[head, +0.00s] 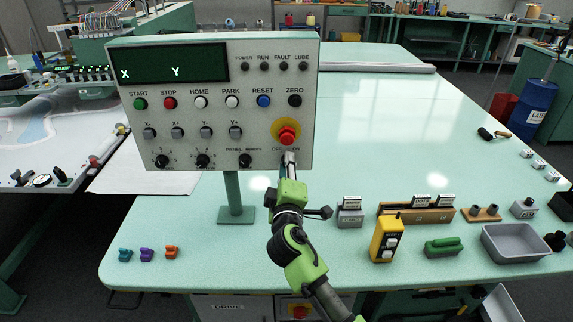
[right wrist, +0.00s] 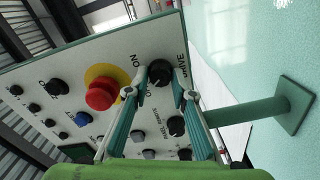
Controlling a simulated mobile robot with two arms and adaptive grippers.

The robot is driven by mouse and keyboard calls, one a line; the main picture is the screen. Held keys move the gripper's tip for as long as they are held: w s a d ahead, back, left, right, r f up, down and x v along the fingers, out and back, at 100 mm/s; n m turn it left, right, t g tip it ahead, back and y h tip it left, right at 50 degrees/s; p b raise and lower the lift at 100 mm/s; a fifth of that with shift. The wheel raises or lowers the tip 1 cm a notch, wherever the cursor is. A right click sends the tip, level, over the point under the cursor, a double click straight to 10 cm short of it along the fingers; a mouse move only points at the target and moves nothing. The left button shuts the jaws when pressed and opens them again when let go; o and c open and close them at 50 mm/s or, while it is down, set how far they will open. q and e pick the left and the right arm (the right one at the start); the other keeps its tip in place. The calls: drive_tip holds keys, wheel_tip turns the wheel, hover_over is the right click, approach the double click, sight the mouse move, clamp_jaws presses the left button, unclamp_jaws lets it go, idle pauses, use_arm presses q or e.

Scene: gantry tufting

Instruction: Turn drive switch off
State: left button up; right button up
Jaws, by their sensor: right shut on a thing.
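The control panel (head: 218,100) stands on a green post at the table. In the right wrist view the drive switch (right wrist: 160,72) is a black round knob on the panel (right wrist: 40,75), with ON and OFF beside it and a partly hidden label ending in "IVE". My right gripper (right wrist: 160,78) has its fingers on both sides of this knob and is shut on it. In the head view my right gripper (head: 289,160) reaches the panel's lower right, under the red emergency button, and hides the knob. I cannot tell which way the knob points. My left gripper is not in view.
The red emergency button (head: 287,136) on its yellow ring sits just above the switch.

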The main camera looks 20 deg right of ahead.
drive_tip(key=shift+r, duration=0.2)
drive_tip(key=o, duration=1.1)
drive_tip(key=shift+w+f, duration=0.15)
drive_tip(key=v, duration=1.2)
